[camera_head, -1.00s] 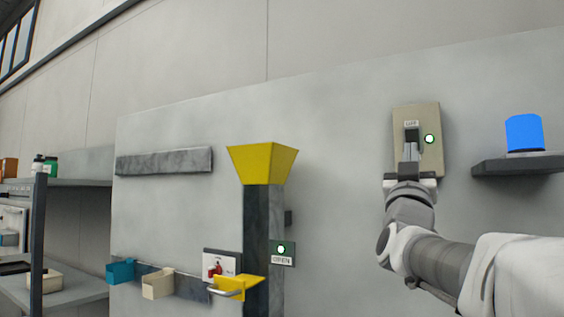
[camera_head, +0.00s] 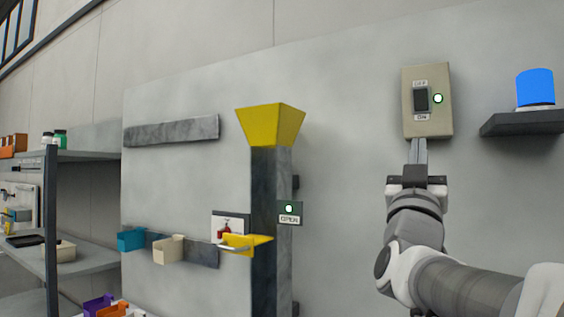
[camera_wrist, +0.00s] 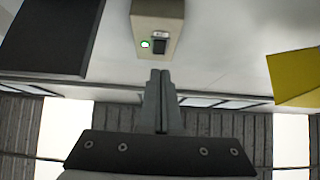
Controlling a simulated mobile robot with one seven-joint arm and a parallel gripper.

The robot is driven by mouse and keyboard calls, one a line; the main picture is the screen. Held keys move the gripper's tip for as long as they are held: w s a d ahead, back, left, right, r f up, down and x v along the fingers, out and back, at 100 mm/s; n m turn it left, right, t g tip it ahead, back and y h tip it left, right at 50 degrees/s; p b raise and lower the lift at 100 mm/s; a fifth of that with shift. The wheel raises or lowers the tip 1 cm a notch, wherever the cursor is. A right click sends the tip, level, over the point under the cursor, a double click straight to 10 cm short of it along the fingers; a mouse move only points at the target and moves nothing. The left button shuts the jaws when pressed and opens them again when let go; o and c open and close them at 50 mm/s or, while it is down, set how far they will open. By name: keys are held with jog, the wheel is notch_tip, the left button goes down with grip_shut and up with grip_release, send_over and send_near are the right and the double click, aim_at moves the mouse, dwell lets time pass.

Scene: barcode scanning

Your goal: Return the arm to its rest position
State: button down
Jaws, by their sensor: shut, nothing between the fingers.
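My gripper (camera_head: 418,151) is shut and empty. In the head view its fingertips are just below a beige switch box (camera_head: 427,101) on the grey wall panel, and I cannot tell whether they touch it. In the wrist view the closed fingers (camera_wrist: 161,75) point toward the switch box (camera_wrist: 158,30), with a visible gap. My forearm runs from the wrist to the lower right of the head view.
A shelf (camera_head: 520,124) with a blue beacon (camera_head: 535,88) juts out right of the switch box. Left of my arm stand a yellow funnel (camera_head: 270,127) on a dark column and small bins (camera_head: 168,249) on a rail. Shelving (camera_head: 50,235) is at far left. The panel between column and arm is mostly bare.

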jog(key=s+a+f+n+g+y, duration=0.1)
jog(key=a+f+n+g+y, duration=0.3)
jog(key=f+y, duration=0.5)
jog(key=a+f+n+g+y, duration=0.2)
jog(key=a+f+n+y, duration=0.3)
jog(key=f, duration=0.7)
jog(key=s+a+f+m+g, duration=0.2)
jog(key=s+f+g, duration=0.8)
jog(key=s+f, duration=0.8)
notch_tip(320, 180, down, 2)
jog(key=shift+s+a+f+y, duration=0.1)
jog(key=shift+s+a+y, duration=0.2)
jog(key=shift+a, duration=0.3)
